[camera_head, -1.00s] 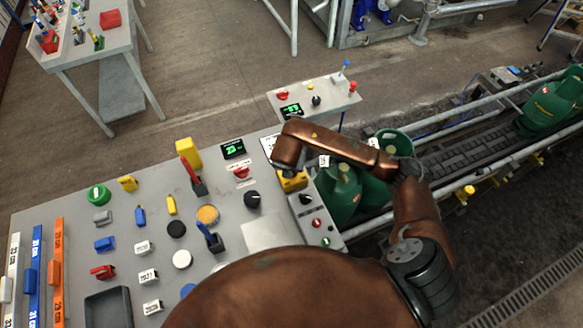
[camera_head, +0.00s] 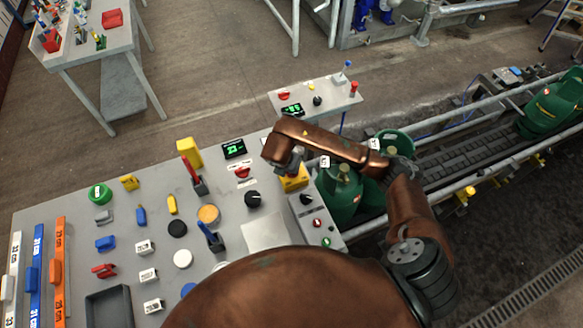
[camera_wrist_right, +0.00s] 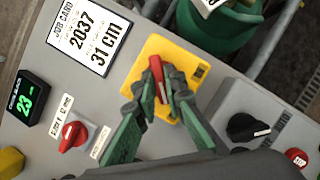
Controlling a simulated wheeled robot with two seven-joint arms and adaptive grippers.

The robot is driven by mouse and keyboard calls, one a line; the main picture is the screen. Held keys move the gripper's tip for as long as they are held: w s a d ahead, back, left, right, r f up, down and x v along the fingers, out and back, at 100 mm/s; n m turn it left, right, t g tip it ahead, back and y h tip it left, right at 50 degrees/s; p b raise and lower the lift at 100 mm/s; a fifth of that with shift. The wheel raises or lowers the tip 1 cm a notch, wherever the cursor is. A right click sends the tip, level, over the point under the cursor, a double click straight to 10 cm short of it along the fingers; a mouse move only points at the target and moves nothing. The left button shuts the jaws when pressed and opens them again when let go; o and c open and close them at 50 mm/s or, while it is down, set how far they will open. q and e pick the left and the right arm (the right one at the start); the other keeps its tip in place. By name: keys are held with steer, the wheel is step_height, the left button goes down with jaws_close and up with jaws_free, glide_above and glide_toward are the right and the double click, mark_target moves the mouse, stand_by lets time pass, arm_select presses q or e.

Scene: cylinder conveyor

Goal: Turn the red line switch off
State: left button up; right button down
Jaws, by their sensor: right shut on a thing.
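A red switch handle (camera_wrist_right: 160,90) stands on a square yellow plate (camera_wrist_right: 150,55) in the right wrist view. My right gripper (camera_wrist_right: 161,80) is shut on this handle, with one green, dark-tipped finger on each side. In the head view the yellow switch box (camera_head: 294,184) shows below my right wrist, and the gripper (camera_head: 292,168) is partly hidden there. A second red knob (camera_wrist_right: 73,136) on a grey base sits apart, left of the gripper in the wrist view. My left gripper is not in view.
A job card (camera_wrist_right: 88,32) and a green-lit display (camera_wrist_right: 27,98) lie beside the plate. A black knob (camera_wrist_right: 245,127) is close on the right. Green cylinders (camera_head: 341,190) stand right of the console. A conveyor (camera_head: 465,150) runs beyond.

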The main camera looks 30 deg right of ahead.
steer(key=c, duration=2)
jaws_free()
steer(key=v, duration=1.2)
